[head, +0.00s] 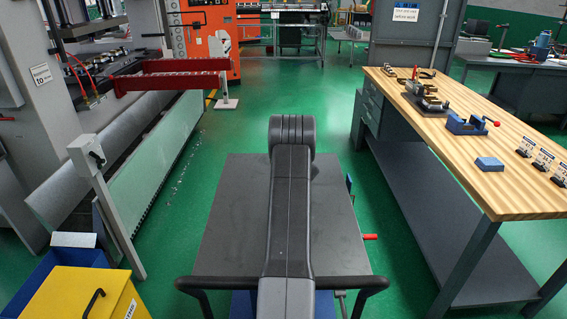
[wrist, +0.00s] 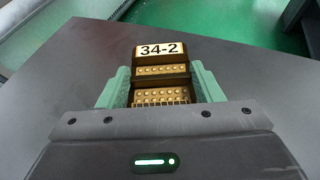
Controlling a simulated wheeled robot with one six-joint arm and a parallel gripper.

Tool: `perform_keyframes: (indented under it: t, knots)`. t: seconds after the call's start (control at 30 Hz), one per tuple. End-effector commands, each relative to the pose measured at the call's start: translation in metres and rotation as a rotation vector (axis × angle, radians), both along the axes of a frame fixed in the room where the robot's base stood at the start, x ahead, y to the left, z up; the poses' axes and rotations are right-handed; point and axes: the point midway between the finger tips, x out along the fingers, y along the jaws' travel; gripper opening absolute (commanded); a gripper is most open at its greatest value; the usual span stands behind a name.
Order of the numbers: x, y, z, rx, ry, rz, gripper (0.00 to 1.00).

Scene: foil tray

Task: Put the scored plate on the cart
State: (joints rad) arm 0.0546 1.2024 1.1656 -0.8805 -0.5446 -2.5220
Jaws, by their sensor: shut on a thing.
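My gripper (wrist: 161,82) is shut on a brass-coloured plate marked "34-2" (wrist: 160,71) in the wrist view. Its green fingers press on the plate's left and right sides. The plate has rows of small round bumps and a white label at its far end. The dark grey cart top (wrist: 60,62) lies beneath it; I cannot tell whether the plate touches it. In the head view the cart (head: 230,215) stands in front of me with a flat, bare-looking top. My arm covers its middle and hides my gripper and the plate there.
A wooden workbench (head: 450,115) on the right carries a blue vise (head: 466,124), a blue block (head: 489,164) and small signs. A machine with a red bar (head: 170,75) stands on the left. A yellow box (head: 85,292) is at lower left. Green floor lies around the cart.

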Motion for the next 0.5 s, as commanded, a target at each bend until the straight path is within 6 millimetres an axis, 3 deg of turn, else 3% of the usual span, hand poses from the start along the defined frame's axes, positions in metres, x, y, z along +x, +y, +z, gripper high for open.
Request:
perform_keyframes:
  t: [0.17,0.2,0.3,0.5]
  knots:
    - [0.0002,-0.0001,0.0011,0.001,-0.002,0.0,0.07]
    - [-0.0004,-0.0003,-0.0007,0.0,0.002,0.0,0.67]
    - [-0.0005,-0.0003,-0.0005,0.0,0.002,0.0,0.87]
    - [-0.0004,-0.0004,-0.0004,0.0,0.002,0.0,0.89]
